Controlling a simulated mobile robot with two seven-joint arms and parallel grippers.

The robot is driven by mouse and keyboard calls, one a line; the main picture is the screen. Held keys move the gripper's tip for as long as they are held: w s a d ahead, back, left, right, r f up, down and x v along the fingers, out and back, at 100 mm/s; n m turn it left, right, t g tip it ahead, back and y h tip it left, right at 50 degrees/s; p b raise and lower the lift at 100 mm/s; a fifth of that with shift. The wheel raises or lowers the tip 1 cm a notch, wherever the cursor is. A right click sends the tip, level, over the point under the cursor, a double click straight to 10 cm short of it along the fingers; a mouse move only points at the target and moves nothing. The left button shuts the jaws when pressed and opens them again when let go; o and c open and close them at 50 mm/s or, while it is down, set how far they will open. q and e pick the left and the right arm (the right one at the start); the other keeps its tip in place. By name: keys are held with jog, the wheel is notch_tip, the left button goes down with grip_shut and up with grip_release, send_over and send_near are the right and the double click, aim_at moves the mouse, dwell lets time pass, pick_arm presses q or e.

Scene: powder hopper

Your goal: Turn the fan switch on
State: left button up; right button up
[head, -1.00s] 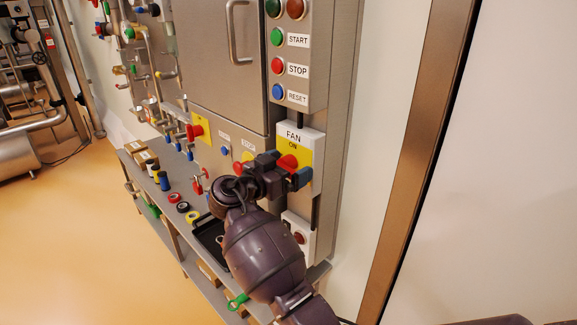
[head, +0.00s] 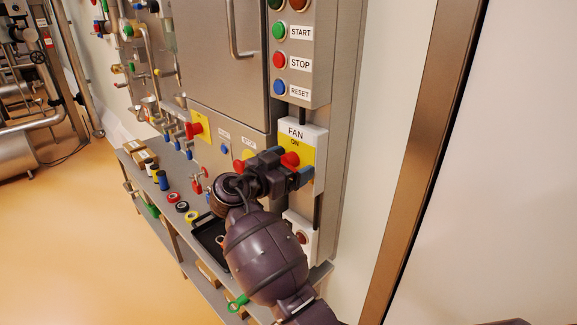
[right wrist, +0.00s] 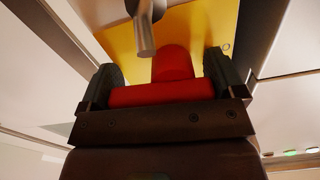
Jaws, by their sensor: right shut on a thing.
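The fan switch box (head: 315,140) is on the cabinet front in the head view, with a white FAN label, a yellow plate marked ON and a red switch handle (head: 290,159). My right gripper (head: 288,169) is at the handle, one blue-tipped finger on each side. In the right wrist view the red handle (right wrist: 165,93) lies between the two dark fingers (right wrist: 162,88), in front of the yellow plate (right wrist: 207,35). The gripper is shut on it. A grey metal rod (right wrist: 145,30) hangs down over the plate. My left gripper is not in view.
START, STOP and RESET buttons (head: 279,60) sit above the fan box. A red button box (head: 300,235) is below it. A red switch on a yellow plate (head: 195,128) is to the left. A shelf with tape rolls (head: 182,206) and a black tray (head: 207,232) runs below.

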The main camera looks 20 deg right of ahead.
jog(key=f+m+b, duration=0.1)
jog(key=m+b, duration=0.2)
jog(key=shift+f, duration=0.2)
jog(key=shift+m, duration=0.3)
jog(key=shift+r+m+b, duration=0.1)
jog(key=shift+m+b, duration=0.7)
jog(key=shift+b, duration=0.1)
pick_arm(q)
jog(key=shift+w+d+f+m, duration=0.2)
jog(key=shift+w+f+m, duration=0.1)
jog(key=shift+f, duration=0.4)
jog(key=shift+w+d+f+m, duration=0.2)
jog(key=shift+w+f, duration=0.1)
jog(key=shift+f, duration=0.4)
pick_arm(e)
jog(key=shift+r+m, duration=0.2)
jog(key=shift+m, duration=0.2)
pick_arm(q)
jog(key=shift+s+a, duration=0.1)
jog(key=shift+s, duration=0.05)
pick_arm(e)
jog(key=o, duration=0.7)
jog(key=shift+r, duration=0.1)
jog(key=shift+c, duration=0.2)
jog(key=shift+a, duration=0.1)
